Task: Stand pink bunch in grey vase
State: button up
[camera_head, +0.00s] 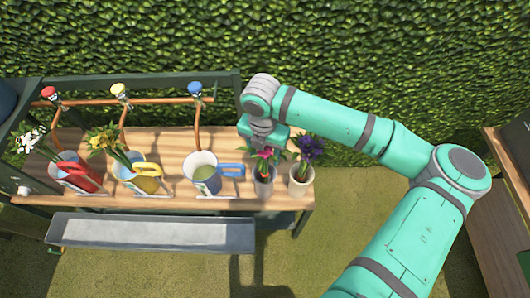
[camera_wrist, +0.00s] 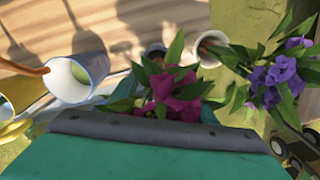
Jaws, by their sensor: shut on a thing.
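The pink bunch (camera_head: 266,157), magenta blooms with green leaves, is right under my gripper (camera_head: 262,141), which is shut on it. The grey vase (camera_head: 264,186) stands near the right end of the wooden bench, directly below the blooms. In the wrist view the pink blooms (camera_wrist: 172,102) are just past my gripper's teal body, and the rim of the grey vase (camera_wrist: 155,49) shows behind the leaves. The bunch's lower stems and my fingertips are hidden, so I cannot tell how deep the stems sit in the vase.
A white vase (camera_head: 300,186) with a purple bunch (camera_head: 312,148) stands close on the right. To the left are a white-and-blue jug (camera_head: 204,180), a yellow jug (camera_head: 146,182) and a red jug (camera_head: 80,180), the last two near flowers. A metal trough (camera_head: 150,232) runs along the front.

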jog(key=o, duration=1.7)
jog(key=shift+o, duration=0.7)
jog(key=shift+w, duration=0.2)
jog(key=shift+d, duration=0.1)
jog(key=r, duration=1)
jog(key=shift+s+a+r, duration=0.15)
jog(key=shift+a+r, duration=0.05)
jog(key=shift+r, duration=0.2)
